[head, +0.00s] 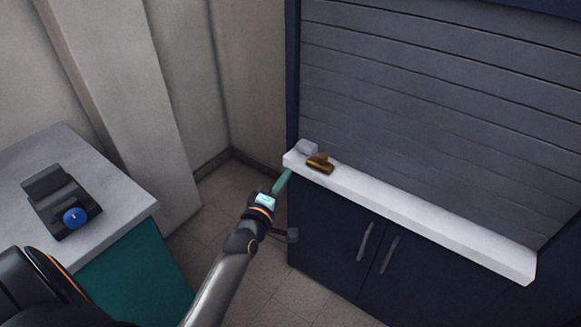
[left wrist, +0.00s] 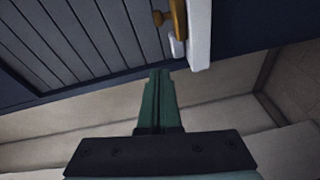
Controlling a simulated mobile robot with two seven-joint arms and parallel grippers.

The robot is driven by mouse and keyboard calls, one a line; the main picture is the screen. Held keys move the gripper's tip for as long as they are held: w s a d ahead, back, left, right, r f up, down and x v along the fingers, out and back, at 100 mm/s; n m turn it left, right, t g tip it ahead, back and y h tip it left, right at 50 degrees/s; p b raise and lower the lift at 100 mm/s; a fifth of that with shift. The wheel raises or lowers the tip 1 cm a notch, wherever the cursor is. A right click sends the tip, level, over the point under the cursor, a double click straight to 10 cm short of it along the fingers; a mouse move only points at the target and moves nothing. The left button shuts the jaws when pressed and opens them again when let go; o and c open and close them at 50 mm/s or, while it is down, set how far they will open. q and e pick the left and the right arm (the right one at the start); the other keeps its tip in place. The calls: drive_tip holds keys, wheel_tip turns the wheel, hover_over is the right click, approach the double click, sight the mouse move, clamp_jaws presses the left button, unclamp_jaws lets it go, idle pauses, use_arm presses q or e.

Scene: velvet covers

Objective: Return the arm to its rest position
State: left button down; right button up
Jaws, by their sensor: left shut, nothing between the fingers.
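My left arm reaches in from the bottom of the head view. My right gripper is in neither view.
A white ledge (head: 430,215) tops a dark cabinet (head: 330,220) below a slatted shutter (head: 430,90). A brass-coloured object (head: 320,163) and a pale block (head: 306,147) sit at its left end. A grey-topped counter (head: 118,185) at left bears a black device with a blue knob (head: 75,217).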

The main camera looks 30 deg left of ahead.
use_arm(q)
drive_tip(key=shift+s, duration=0.45)
drive_tip(key=s+d+f+m+g+h+p, duration=0.1)
drive_tip(key=s+d+f+m+g+p, duration=0.1)
drive_tip(key=s+d+m, duration=0.3)
drive_tip(key=s+d+f+m+g+h+p, duration=0.2)
drive_tip(key=s+d+f+m+g+p, duration=0.1)
drive_tip(key=s+m, duration=0.5)
drive_tip(key=s+d+f+m+g+h+p, duration=0.2)
drive_tip(key=s+d+f+m, duration=0.4)
drive_tip(key=s, duration=0.4)
drive_tip(key=shift+s+d+f+m+g+p, duration=0.15)
drive_tip(key=shift+d+f+m+g+p, duration=0.15)
drive_tip(key=shift+m+g+p, duration=0.3)
